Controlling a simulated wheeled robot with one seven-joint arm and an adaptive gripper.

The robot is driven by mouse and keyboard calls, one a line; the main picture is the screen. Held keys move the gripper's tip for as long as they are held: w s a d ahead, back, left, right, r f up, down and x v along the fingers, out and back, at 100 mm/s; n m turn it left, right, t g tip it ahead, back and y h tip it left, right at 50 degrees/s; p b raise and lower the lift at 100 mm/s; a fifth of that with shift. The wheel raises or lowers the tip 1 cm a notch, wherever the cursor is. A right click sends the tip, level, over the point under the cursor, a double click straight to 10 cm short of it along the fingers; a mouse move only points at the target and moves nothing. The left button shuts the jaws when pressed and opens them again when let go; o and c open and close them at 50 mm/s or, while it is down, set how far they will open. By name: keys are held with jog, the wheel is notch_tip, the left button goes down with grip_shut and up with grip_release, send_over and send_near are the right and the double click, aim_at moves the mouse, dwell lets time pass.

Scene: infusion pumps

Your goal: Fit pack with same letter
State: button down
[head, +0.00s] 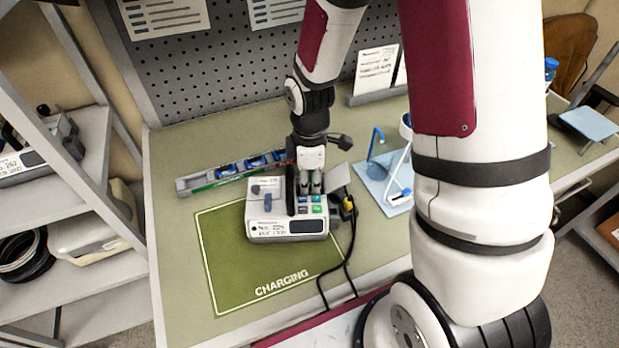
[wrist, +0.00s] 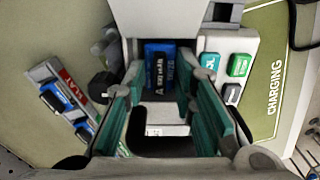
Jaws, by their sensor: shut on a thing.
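A white infusion pump (head: 285,230) stands on the green charging mat (head: 235,275). Its keys show at the right in the wrist view (wrist: 228,65). My gripper (head: 310,188) points down over the back of the pump. In the wrist view its teal fingers (wrist: 164,88) are shut about a blue pack (wrist: 160,68) with white print too small to read surely. I cannot tell whether this pack sits in the pump or is clear of it. A grey rack (head: 228,172) with blue packs lies behind the pump. Its red label (wrist: 75,88) shows in the wrist view.
A black cable with a yellow plug (head: 348,205) runs down the pump's right side. A light blue tray (head: 390,190) with a white stand is to the right. A pegboard (head: 230,60) rises behind. Shelves (head: 85,190) stand at the left. The mat's left and front are clear.

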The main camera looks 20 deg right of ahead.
jog(key=shift+s+f, duration=0.15)
jog(key=shift+f, duration=0.45)
dwell(1.1)
jog(key=c, duration=1.2)
grip_release()
jog(key=shift+c, duration=0.2)
jog(key=c, duration=0.5)
jog(key=shift+o, duration=1)
jog(key=shift+s+f, duration=0.1)
jog(key=shift+o, duration=0.7)
jog(key=shift+r+p, duration=0.6)
jog(key=shift+r, duration=0.45)
jog(key=shift+w+r+p, duration=0.2)
jog(key=shift+r+p, duration=1.1)
jog(key=shift+r, duration=1.3)
